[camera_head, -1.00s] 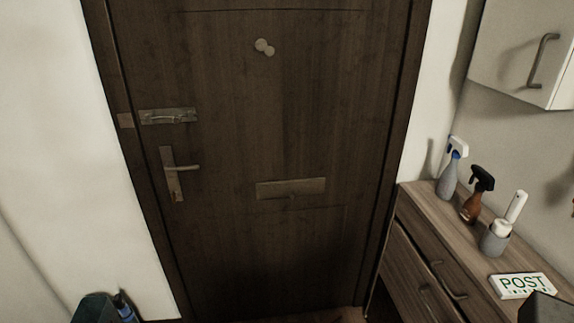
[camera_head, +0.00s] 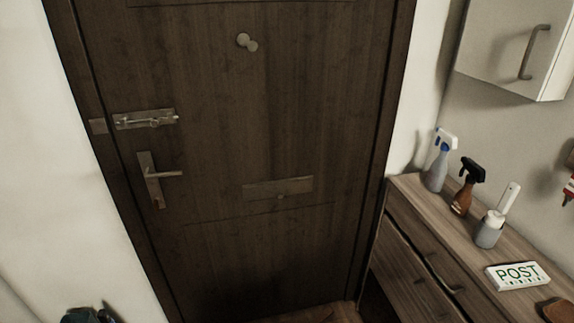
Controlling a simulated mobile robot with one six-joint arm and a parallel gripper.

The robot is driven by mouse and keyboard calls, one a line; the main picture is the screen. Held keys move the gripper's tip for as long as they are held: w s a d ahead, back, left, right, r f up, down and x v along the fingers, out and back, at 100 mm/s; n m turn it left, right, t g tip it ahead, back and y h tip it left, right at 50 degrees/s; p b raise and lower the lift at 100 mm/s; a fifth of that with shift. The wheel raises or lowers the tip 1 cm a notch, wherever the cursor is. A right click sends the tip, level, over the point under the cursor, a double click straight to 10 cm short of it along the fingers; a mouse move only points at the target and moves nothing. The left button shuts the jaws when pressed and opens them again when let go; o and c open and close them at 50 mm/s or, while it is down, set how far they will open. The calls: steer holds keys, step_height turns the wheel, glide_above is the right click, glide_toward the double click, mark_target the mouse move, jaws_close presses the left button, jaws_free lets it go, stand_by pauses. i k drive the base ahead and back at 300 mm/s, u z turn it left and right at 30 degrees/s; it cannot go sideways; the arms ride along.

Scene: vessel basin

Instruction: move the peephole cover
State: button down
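The peephole cover (camera_head: 247,42) is a small pale metal piece on the upper part of the dark wooden door (camera_head: 225,120). It looks like two overlapping round discs, one upper left and one lower right. I cannot tell whether the peephole is under it. My gripper is not in view, and nothing touches the cover.
The door carries a slide bolt (camera_head: 147,119), a lever handle (camera_head: 158,178) and a letter slot plate (camera_head: 278,188). A white wall cupboard (camera_head: 500,45) hangs above.

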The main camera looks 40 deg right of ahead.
mark_target(243, 38)
steer(key=z, duration=0.65)
steer(key=k, duration=1)
steer(key=u, duration=0.05)
steer(key=i, duration=0.85)
